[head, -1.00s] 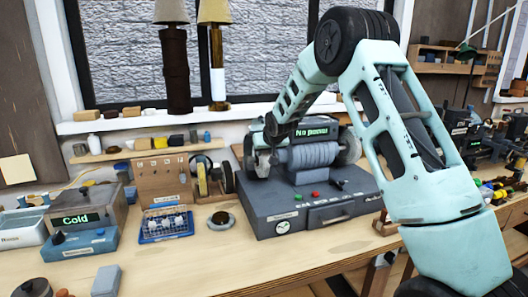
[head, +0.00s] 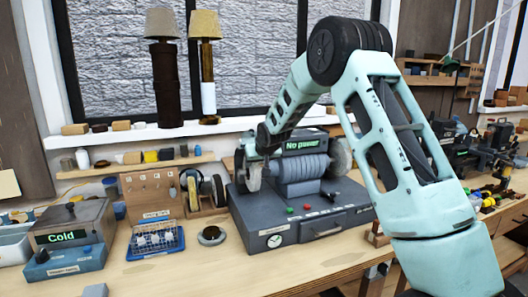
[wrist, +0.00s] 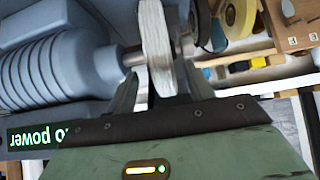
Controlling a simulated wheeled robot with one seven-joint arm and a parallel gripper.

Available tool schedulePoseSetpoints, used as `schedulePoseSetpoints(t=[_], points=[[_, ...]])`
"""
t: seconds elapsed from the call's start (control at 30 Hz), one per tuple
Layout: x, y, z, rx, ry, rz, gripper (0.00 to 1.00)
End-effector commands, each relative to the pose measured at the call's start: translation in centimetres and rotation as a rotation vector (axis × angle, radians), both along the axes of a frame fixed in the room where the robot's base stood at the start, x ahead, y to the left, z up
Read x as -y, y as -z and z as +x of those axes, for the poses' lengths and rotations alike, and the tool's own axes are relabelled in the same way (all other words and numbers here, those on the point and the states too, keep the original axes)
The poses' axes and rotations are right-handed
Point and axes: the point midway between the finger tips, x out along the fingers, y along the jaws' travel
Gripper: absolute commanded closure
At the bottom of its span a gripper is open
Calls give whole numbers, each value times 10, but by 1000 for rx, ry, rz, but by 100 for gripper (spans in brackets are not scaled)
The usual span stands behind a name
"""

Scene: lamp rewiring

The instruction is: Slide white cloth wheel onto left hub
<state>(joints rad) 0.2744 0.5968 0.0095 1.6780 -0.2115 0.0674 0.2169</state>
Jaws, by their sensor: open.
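The white cloth wheel (wrist: 156,48) stands edge-on between my gripper's two fingers in the wrist view. It is at the end of the machine's left shaft (wrist: 132,56), and it also shows in the head view (head: 254,177) at the left end of the grey motor (head: 301,171). How far the wheel sits on the hub is hidden. My gripper (wrist: 157,88) is open, with a finger on either side of the wheel; I cannot tell whether either touches it. In the head view my arm hides part of the gripper.
The machine's base (head: 320,222) has buttons and a drawer, and its screen (head: 305,144) reads "No power". A second pale wheel (head: 340,158) is at its right end. A stand with a yellow-rimmed wheel (head: 192,190) and a blue tray (head: 155,241) stand to the left.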

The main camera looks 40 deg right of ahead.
Motion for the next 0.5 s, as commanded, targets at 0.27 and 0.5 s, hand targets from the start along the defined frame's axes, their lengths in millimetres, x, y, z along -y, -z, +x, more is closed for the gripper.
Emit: schedulePoseSetpoints(t=[0.27, 0.5], points=[[-10, -37, -37, 6, 1, -1, 48], [-20, -71, -73, 4, 1, -1, 48]])
